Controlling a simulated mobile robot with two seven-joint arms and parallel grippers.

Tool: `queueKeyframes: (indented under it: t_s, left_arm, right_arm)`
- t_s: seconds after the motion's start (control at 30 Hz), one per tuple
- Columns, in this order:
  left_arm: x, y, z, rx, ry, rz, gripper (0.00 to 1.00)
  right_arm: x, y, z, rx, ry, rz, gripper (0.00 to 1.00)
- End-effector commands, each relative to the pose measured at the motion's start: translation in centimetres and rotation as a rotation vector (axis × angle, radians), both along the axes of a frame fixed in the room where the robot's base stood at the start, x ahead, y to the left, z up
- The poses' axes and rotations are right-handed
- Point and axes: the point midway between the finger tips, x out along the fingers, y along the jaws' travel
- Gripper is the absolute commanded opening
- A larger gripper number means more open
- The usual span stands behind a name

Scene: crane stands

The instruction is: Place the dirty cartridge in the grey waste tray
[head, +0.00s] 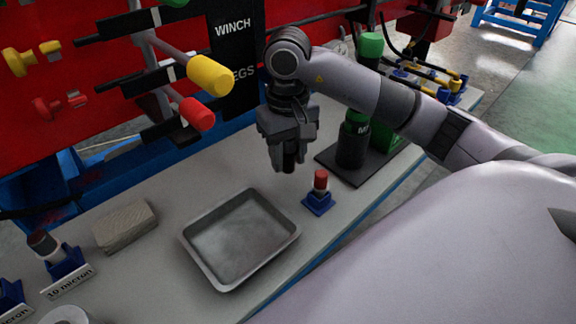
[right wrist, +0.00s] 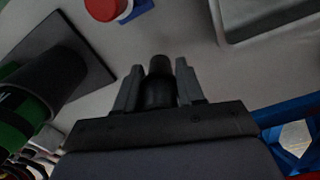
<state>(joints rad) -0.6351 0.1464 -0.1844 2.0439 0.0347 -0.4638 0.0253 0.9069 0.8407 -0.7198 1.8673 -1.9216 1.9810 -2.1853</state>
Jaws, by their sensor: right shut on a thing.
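My right gripper (head: 288,160) is shut on a dark cylindrical cartridge and holds it above the bench, behind the tray's right back corner. In the right wrist view the dark cartridge (right wrist: 159,82) stands between the two fingers of the right gripper (right wrist: 158,85). The grey waste tray (head: 216,279) lies empty on the bench, in front and to the left of the gripper. The tray's rim also shows in the right wrist view (right wrist: 222,35) at the top right. My left gripper is not in view.
A red-capped piece in a blue holder (head: 319,201) stands right of the tray. Bottles (head: 352,142) stand on a dark mat at the back right. A grey block (head: 125,226) and a dark cartridge in a blue holder (head: 45,245) are at the left. Yellow and red handles (head: 208,75) overhang the back.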

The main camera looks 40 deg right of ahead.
Motion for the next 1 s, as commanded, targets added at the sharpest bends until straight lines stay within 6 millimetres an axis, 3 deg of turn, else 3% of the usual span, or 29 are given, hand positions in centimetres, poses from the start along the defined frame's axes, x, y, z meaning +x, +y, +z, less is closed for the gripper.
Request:
queueKeyframes:
  t_s: [0.2, 0.57, 0.6, 0.67, 1.0]
  left_arm:
    - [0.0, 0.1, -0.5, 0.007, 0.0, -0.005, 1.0]
    - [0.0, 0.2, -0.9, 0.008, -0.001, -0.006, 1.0]
    - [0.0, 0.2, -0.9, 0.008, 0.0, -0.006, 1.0]
    - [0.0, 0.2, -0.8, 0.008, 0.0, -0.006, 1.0]
    - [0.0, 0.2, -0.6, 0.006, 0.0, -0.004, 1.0]
  right_arm:
    - [-0.1, 0.0, -3.0, 0.002, 0.003, 0.001, 0.0]
    - [0.0, 0.0, -3.4, 0.0, 0.0, 0.0, 0.0]
    - [-0.1, 0.0, -3.4, 0.0, 0.001, 0.0, 0.42]
    - [-0.1, 0.0, -3.3, 0.0, 0.001, 0.0, 0.61]
    - [-0.1, 0.0, -3.1, 0.0, 0.001, 0.0, 0.64]
